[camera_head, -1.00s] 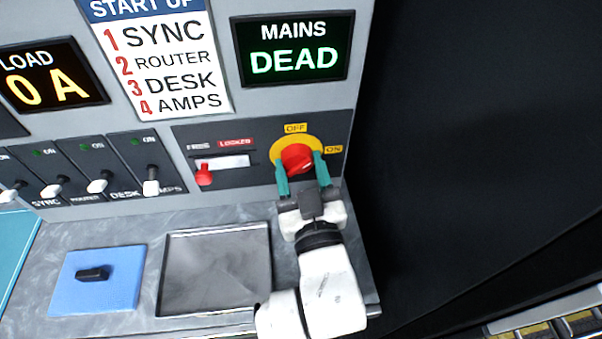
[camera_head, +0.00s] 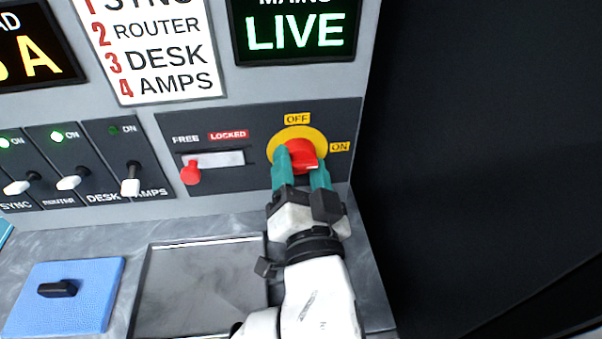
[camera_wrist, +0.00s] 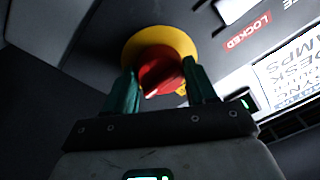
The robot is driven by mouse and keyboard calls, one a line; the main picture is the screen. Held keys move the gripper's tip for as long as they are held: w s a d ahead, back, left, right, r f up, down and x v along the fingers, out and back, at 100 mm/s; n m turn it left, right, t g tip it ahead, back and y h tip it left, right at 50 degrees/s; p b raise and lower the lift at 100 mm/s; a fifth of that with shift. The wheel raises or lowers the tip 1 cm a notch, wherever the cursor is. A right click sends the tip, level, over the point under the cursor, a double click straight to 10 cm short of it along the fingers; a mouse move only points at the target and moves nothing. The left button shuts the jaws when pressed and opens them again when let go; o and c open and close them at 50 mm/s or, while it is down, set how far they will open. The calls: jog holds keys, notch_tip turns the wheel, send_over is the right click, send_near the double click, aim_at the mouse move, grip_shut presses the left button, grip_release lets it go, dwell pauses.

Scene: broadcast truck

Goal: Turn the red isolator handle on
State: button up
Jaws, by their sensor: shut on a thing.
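The red isolator handle (camera_head: 301,155) sits on a round yellow plate (camera_head: 297,133) on the dark panel, with an OFF label (camera_head: 297,119) above and an ON label (camera_head: 340,147) at its right. My gripper (camera_head: 304,172) is shut on the handle, with one teal finger on each side of it. The wrist view shows the red handle (camera_wrist: 160,74) between the two fingers (camera_wrist: 162,88), its white mark at the lower left there. In the head view the white mark points toward the right.
A red slider (camera_head: 190,173) at the left of its slot stands below FREE and LOCKED labels. Several white-tipped switches (camera_head: 130,186) are further left. A grey tray (camera_head: 200,290) and a blue mat (camera_head: 85,272) with a black piece (camera_head: 57,289) lie on the bench.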

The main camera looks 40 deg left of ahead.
dwell(0.5)
jog(key=o, duration=1)
jog(key=shift+o, duration=0.2)
jog(key=shift+d, duration=0.1)
jog(key=v, duration=1)
jog(key=shift+s, duration=0.25)
jog(key=shift+d+f, duration=0.15)
jog(key=shift+d, duration=0.05)
